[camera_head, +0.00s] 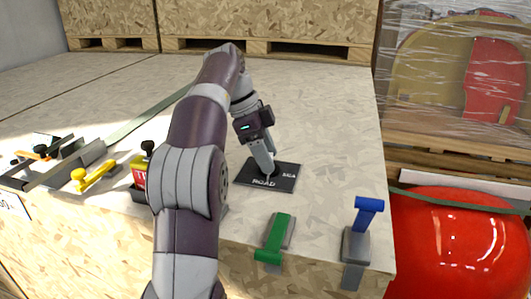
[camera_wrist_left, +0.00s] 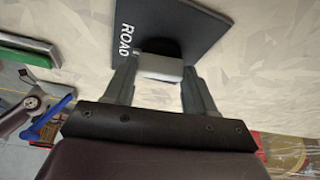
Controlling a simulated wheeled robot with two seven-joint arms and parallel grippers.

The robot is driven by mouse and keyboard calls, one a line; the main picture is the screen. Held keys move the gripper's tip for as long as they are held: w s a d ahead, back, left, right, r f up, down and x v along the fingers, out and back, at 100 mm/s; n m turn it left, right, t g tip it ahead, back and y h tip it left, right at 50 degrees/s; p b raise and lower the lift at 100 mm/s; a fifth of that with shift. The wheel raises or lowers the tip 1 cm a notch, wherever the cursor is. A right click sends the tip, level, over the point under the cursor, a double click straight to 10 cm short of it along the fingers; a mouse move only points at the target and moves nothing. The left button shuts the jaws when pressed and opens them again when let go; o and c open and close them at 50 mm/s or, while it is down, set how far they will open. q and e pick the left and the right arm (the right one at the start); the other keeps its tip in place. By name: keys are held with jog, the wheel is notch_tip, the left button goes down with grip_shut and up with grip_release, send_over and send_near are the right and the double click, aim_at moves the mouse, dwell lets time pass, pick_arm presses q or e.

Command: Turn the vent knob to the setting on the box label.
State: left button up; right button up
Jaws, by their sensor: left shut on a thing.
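The vent's black plate (camera_head: 284,178) lies on the pale box top and bears white words, "ROAD" at its near side and another, probably "SEA", at its right. My left gripper (camera_head: 266,170) points down onto this plate. In the left wrist view its two fingers (camera_wrist_left: 158,72) are shut on the vent knob (camera_wrist_left: 160,66), a pale block with a dark base. The plate (camera_wrist_left: 197,25) shows "ROAD" beside the knob. The fingers hide the knob in the head view. A white label (camera_head: 10,204) on the box's front is cut off at the left edge and unreadable. My right gripper is not in view.
A green clamp (camera_head: 276,235) and a blue-handled clamp (camera_head: 361,228) sit on the near edge. Yellow-knobbed tools (camera_head: 95,178) and a red-and-yellow item (camera_head: 139,172) lie at left. A red rounded nosecone (camera_head: 455,245) stands at right. The box top behind the plate is clear.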

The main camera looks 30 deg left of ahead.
pick_arm(q)
jog(key=shift+f+m+g, duration=0.2)
jog(key=shift+m+g, duration=0.2)
jog(key=shift+m, duration=0.6)
jog(key=o, duration=1)
jog(key=shift+o, duration=0.2)
jog(key=shift+w+d, duration=0.1)
jog(key=shift+r, duration=0.1)
